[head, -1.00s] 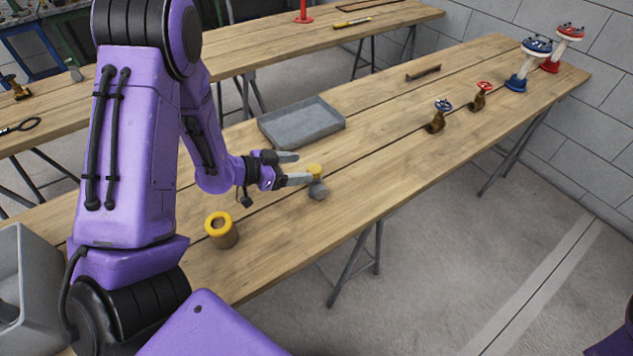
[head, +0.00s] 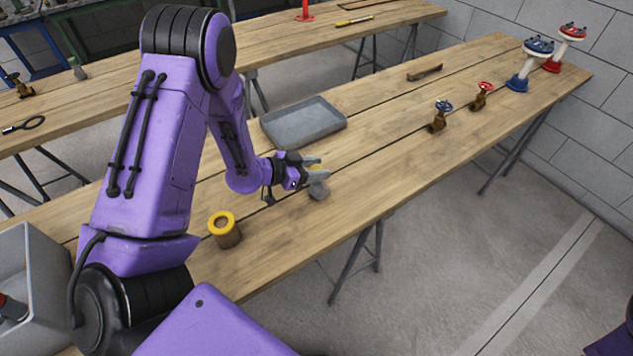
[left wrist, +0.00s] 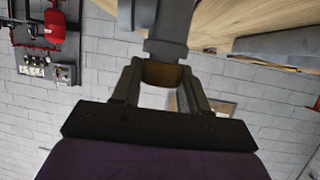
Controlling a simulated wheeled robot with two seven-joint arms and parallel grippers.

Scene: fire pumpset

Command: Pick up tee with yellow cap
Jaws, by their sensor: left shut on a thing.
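The grey tee (head: 319,188) stands near the front edge of the long wooden table, with its yellow cap (head: 316,167) at the top. My left gripper (head: 315,170) is shut on the tee at its capped end. The fingers partly hide the cap in the head view. In the left wrist view the two fingers (left wrist: 162,78) close on either side of the yellow-brown cap (left wrist: 162,74), and the grey tee body (left wrist: 168,28) lies beyond them. I cannot tell whether the tee still touches the table. My right gripper is not in view.
A grey tray (head: 303,124) lies just behind the gripper. A yellow-rimmed brown cylinder (head: 223,230) stands to the front left. Brass valves with blue (head: 440,115) and red (head: 482,95) wheels stand right, before larger flanged valves (head: 530,65). A grey bin (head: 45,270) is at the left edge.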

